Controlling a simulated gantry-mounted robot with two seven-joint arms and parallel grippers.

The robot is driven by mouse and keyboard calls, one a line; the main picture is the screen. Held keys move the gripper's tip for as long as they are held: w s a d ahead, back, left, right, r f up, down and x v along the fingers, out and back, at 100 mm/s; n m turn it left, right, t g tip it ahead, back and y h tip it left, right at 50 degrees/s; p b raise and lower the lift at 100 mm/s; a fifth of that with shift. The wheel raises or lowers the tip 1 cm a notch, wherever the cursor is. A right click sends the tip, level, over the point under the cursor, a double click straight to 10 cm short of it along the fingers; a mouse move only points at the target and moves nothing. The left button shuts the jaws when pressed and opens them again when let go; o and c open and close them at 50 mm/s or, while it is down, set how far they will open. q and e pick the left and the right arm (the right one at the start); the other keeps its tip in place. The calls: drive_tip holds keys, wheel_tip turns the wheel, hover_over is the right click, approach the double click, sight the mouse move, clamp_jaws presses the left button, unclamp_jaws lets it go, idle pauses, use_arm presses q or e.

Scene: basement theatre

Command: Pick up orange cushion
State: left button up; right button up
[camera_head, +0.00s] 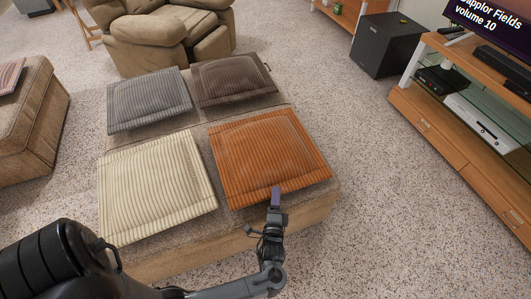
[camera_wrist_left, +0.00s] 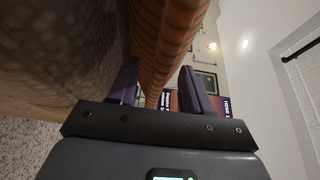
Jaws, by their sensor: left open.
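The orange corduroy cushion (camera_head: 267,155) lies flat on the front right part of a brown ottoman (camera_head: 240,235). My left gripper (camera_head: 275,196) is at the cushion's front edge, over that edge in the head view. In the left wrist view, the cushion's edge (camera_wrist_left: 165,45) reaches down between the two open fingers of the left gripper (camera_wrist_left: 160,88). I cannot tell whether either finger touches the fabric. The right gripper does not show.
A cream cushion (camera_head: 157,185), a grey cushion (camera_head: 148,99) and a brown cushion (camera_head: 231,80) share the ottoman. An armchair (camera_head: 155,40) stands behind it. A wooden TV stand (camera_head: 455,150) and black speaker box (camera_head: 388,45) are at right, with clear carpet between.

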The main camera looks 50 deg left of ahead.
use_arm(q)
drive_tip(key=shift+x, duration=0.8)
drive_tip(key=shift+s+d, duration=0.1)
drive_tip(key=shift+c, duration=0.8)
clamp_jaws()
drive_tip(key=shift+r, duration=0.2)
